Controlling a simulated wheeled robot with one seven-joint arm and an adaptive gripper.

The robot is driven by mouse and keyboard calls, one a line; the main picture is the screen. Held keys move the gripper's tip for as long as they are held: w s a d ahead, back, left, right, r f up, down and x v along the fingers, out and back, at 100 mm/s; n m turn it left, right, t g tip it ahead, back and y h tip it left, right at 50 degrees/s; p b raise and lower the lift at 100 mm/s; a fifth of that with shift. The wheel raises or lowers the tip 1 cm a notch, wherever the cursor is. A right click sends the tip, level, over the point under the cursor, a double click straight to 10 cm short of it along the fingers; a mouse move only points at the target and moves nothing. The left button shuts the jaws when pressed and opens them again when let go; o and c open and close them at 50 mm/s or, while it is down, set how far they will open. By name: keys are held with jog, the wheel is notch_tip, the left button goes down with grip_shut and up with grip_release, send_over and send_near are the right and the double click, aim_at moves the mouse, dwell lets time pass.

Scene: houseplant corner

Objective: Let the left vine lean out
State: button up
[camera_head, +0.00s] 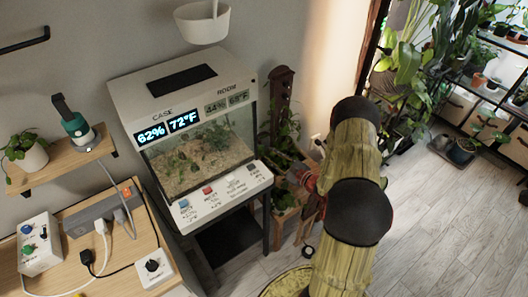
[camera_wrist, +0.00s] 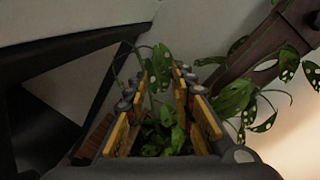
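A dark wooden post with slots (camera_head: 282,95) stands beside the glass case, with green vines (camera_head: 277,135) at its lower part. In the wrist view the post (camera_wrist: 262,55) runs diagonally at the upper right. A vine with holed leaves (camera_wrist: 236,98) hangs by the post on the right. Another leafy stem (camera_wrist: 161,62) rises at the left, with leaves between and beyond my fingers. My gripper (camera_wrist: 166,80) has yellow pads set apart, with no clear grip on a stem. In the head view my arm hides most of it. Any tie on the left vine is not visible.
The glass case (camera_head: 200,160) with its readouts stands close to the left of my gripper. A wooden planter (camera_head: 287,212) is below the post. Shelves of plants (camera_head: 480,80) stand at the right. The plank floor (camera_head: 440,230) at the lower right is clear.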

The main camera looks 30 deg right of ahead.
jog(key=v, duration=0.3)
jog(key=shift+s, duration=0.4)
